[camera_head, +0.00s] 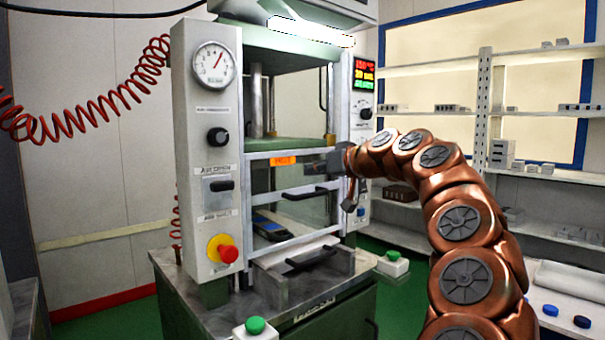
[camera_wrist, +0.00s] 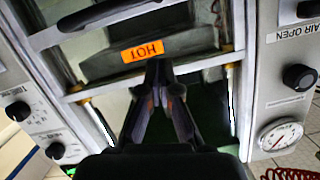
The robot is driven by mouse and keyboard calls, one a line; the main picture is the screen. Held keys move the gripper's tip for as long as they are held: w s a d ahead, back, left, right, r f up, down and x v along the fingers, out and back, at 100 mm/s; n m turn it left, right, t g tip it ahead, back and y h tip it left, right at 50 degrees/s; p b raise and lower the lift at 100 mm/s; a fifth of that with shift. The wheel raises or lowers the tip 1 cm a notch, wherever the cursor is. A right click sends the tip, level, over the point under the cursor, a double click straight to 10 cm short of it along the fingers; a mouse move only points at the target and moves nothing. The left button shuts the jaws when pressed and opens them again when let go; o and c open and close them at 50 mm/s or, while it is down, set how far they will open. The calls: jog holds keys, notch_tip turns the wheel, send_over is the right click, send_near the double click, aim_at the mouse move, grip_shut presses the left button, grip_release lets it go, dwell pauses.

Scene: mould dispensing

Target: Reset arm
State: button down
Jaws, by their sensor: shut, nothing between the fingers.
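My copper-coloured arm reaches in from the right to the front of the moulding press (camera_head: 212,160). My dark gripper (camera_head: 322,162) is at the press front, just right of the orange HOT label (camera_head: 283,161). In the wrist view, my gripper (camera_wrist: 159,72) has its fingers closed together and empty, pointing toward the press, with the HOT label (camera_wrist: 142,51) just beyond the tips. The picture there is turned upside down. I cannot tell whether the fingers touch the press; in the head view the fingertips are not clear.
The press has a framed clear door with a dark handle (camera_head: 305,193) and a lower handle (camera_head: 311,257). A red emergency button (camera_head: 228,254) and pressure gauge (camera_head: 213,65) are on its left panel. A red coiled hose (camera_head: 100,105) hangs left. Shelves (camera_head: 540,110) stand right.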

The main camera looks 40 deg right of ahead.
jog(key=v, duration=0.4)
jog(key=shift+s, duration=0.1)
dwell(0.3)
